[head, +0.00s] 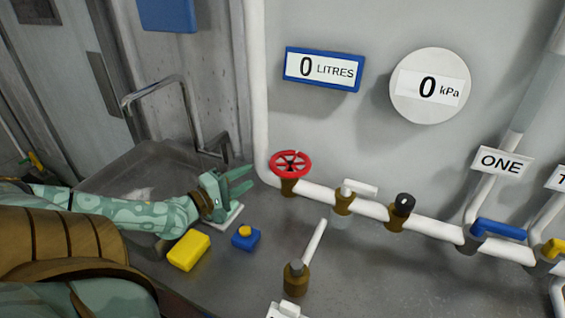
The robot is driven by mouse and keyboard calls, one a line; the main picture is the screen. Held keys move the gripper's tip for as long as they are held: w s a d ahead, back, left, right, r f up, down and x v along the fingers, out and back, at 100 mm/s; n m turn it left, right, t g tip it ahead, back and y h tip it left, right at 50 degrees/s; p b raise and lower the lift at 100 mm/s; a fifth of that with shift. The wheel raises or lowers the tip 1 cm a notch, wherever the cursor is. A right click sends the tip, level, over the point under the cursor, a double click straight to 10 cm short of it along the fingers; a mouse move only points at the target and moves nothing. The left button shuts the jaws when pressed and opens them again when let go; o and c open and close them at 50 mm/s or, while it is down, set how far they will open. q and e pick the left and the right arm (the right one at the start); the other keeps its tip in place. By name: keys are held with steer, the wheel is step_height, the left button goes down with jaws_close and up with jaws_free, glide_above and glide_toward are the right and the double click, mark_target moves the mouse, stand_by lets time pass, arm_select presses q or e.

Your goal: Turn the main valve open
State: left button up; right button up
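A red handwheel (291,163) sits on a brass valve body at the left end of the white horizontal pipe (320,192). I cannot tell from any label that it is the main valve. My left gripper (251,177) is just left of the red wheel, with its green fingers apart and pointing toward it. The fingers look empty and do not appear to touch the wheel. My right gripper is not in view.
Along the pipe are a white lever (360,187), a black knob (404,204) and a blue lever (499,229). A yellow block (189,250) and a blue block (246,240) lie on the counter. Wall displays read 0 LITRES (323,69) and 0 kPa (430,87). A sink (110,175) is left.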

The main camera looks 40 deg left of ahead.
mark_target(280, 157)
arm_select(q)
steer(key=w+b, duration=0.1)
steer(key=w, duration=0.2)
steer(key=w+b, duration=0.2)
steer(key=w, duration=0.2)
steer(key=w+d+b, duration=0.1)
steer(key=w, duration=0.3)
steer(key=shift+w+f+b, duration=0.1)
steer(key=shift+w+b, duration=0.05)
steer(key=shift+b, duration=0.2)
steer(key=shift+w, duration=0.65)
jaws_close()
